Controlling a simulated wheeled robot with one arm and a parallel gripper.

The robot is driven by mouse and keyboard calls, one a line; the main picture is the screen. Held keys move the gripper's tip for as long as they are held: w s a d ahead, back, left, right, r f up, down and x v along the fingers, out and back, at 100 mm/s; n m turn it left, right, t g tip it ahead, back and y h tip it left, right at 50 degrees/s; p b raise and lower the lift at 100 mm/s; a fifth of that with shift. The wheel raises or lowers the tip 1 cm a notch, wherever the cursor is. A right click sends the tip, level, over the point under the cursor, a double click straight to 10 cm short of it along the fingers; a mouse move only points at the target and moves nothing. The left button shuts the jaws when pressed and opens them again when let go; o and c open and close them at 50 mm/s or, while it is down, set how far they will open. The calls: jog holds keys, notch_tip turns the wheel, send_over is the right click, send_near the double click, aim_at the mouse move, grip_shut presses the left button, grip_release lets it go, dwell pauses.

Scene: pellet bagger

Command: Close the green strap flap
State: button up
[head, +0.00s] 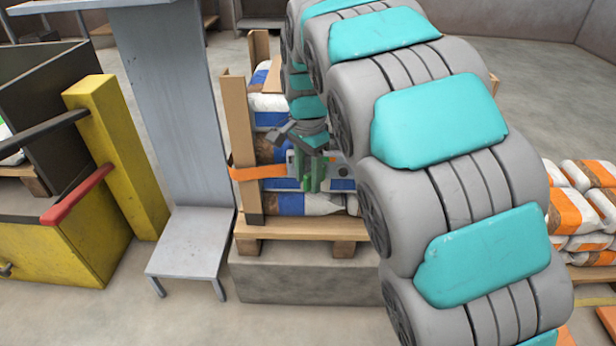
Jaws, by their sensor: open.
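An orange strap (258,172) runs around a wooden post and across the stacked sacks to a small grey buckle (341,171). A green flap (315,178) shows upright at the buckle, small and partly covered. My gripper (311,150) is at the buckle, in front of the sacks, at the end of my arm coming down from above. It is open. Its fingertips overlap the green parts, so I cannot tell whether they touch the flap or how far the flap stands out.
The blue-and-white sacks (290,203) stand on a wooden pallet (300,231) above a grey block (300,275). A grey metal column (172,120) and a yellow post (115,150) stand to the left. Orange-and-white sacks (580,215) lie at right. My arm hides the stack's right side.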

jog(key=shift+f, duration=0.1)
grip_shut()
dwell(0.3)
